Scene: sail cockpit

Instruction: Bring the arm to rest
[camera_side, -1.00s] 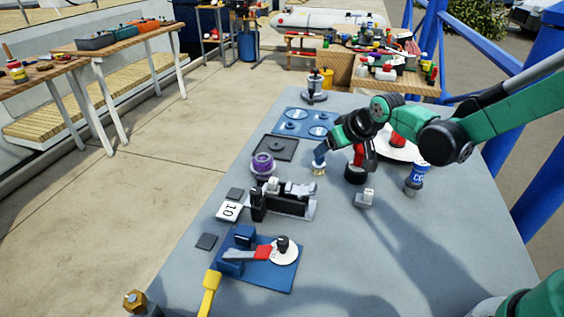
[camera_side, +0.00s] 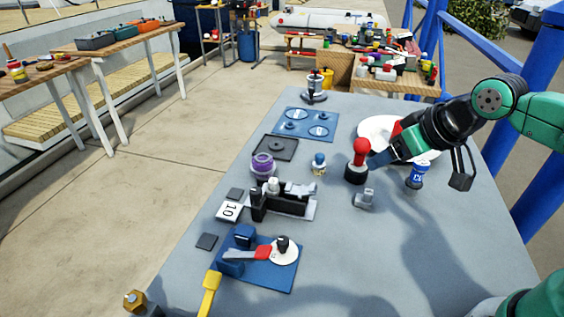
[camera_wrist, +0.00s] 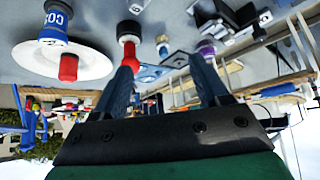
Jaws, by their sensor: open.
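My gripper shows in the wrist view (camera_wrist: 165,72) with two dark blue fingers spread apart, open and empty. In the side view my gripper (camera_side: 378,160) is above the right part of the grey table (camera_side: 440,240), tilted over and pointing left. A finger appears close beside the red-knobbed black stand (camera_side: 357,163); I cannot tell whether they touch. The stand also shows in the wrist view (camera_wrist: 128,38). My wrist partly hides the white round plate (camera_side: 372,124) behind it.
A blue lettered can (camera_side: 417,175) stands below my wrist. A small blue-topped knob (camera_side: 319,163), a grey switch block (camera_side: 365,198), a black-and-grey fixture (camera_side: 283,203) and a blue plate with a lever (camera_side: 262,262) are to the left. The table's near right is clear.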

